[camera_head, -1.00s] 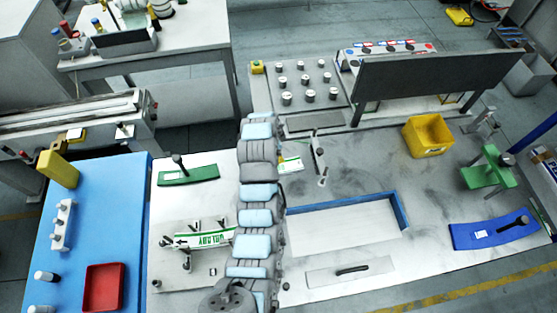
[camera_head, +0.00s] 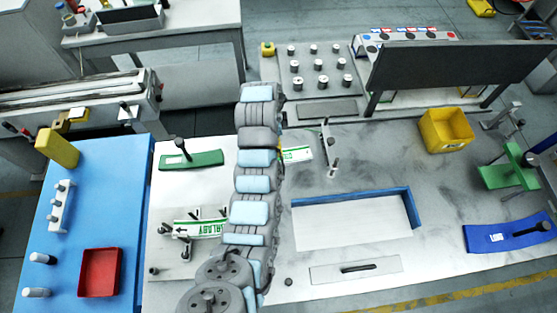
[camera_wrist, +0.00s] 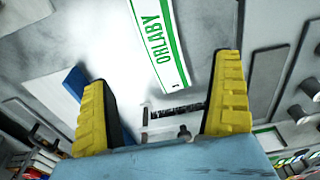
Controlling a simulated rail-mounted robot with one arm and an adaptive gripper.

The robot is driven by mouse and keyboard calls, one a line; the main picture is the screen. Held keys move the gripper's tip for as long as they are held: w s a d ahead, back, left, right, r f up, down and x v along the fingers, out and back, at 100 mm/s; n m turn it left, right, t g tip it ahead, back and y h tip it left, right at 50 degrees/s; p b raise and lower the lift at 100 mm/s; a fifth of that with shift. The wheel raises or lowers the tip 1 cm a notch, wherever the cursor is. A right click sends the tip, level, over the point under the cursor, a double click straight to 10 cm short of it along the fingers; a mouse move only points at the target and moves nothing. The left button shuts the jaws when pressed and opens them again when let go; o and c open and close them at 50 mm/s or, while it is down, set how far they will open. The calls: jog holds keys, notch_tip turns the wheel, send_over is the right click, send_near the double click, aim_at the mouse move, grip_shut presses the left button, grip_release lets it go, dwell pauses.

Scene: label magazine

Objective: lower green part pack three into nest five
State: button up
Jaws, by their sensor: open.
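A white label piece with green edges (camera_head: 297,154) lies on the grey bench just right of my arm, partly hidden by it. In the wrist view, a green-edged label (camera_wrist: 160,42) reading "ORLABY" lies beyond my gripper (camera_wrist: 165,110). The yellow fingers are open and apart, with nothing held between them. A second green-edged label (camera_head: 187,229) sits in a pegged fixture left of my arm. I cannot tell which of these is pack three, or which spot is nest five.
A dark upright panel (camera_head: 460,72) stands at the back. A yellow bin (camera_head: 446,130), a green stand (camera_head: 510,174) and a blue curved piece (camera_head: 490,236) are at the right. A metal post (camera_head: 328,145) stands near the label. A blue-edged recess (camera_head: 350,220) is in front.

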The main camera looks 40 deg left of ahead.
notch_tip(320, 180, down, 3)
jog(key=shift+w+d+b, duration=0.1)
jog(key=shift+b, duration=0.7)
jog(key=shift+w+d+f+p, duration=0.15)
jog(key=shift+f+p, duration=0.25)
jog(key=shift+f, duration=0.8)
jog(key=shift+w+d+f+p, duration=0.1)
jog(key=shift+f+p, duration=0.3)
jog(key=shift+f, duration=0.8)
jog(key=shift+s+a+f+p, duration=0.1)
jog(key=shift+f+p, duration=0.2)
jog(key=shift+f, duration=0.35)
jog(key=shift+s+a+f+p, duration=0.1)
jog(key=shift+f+p, duration=0.2)
jog(key=shift+f, duration=0.35)
jog(key=shift+w+d+f, duration=0.1)
jog(key=shift+w+f, duration=0.05)
jog(key=shift+f, duration=1.15)
jog(key=c, duration=1.3)
jog(key=shift+c, duration=0.2)
jog(key=shift+r, duration=0.2)
